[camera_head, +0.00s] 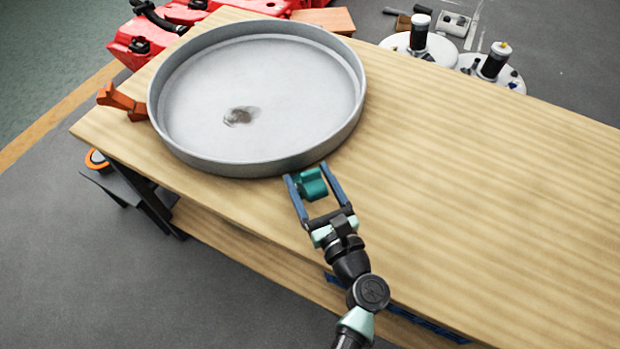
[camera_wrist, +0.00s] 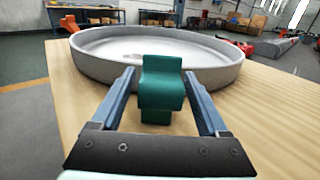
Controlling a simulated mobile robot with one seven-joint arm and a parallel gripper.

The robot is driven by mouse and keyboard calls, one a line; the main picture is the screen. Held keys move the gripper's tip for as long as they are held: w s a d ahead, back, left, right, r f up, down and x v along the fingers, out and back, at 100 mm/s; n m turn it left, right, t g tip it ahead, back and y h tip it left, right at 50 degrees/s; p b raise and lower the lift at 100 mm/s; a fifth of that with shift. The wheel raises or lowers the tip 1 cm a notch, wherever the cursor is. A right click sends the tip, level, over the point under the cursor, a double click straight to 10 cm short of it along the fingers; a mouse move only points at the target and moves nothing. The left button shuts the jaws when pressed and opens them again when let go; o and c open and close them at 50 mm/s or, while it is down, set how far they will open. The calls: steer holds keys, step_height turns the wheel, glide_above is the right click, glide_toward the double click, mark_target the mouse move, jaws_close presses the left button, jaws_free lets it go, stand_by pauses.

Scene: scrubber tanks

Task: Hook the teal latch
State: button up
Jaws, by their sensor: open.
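The teal latch (camera_head: 311,184) is a small block-like piece at the near rim of a round grey metal pan (camera_head: 180,143) on the wooden table. In the wrist view the teal latch (camera_wrist: 161,85) stands in front of the pan wall (camera_wrist: 215,75). My gripper (camera_head: 308,171) is open, its two blue fingers on either side of the latch. The wrist view also shows my gripper (camera_wrist: 162,84) with a gap between each finger and the latch. Whether the latch touches the pan rim cannot be told.
An orange latch (camera_head: 122,102) sits at the pan's left side. The wooden table (camera_head: 470,190) is bare to the right. Red tanks (camera_head: 150,40) lie beyond the far left edge. White discs with black cylinders (camera_head: 495,62) stand past the far edge.

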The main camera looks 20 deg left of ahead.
jaws_close()
stand_by(0.4)
stand_by(1.0)
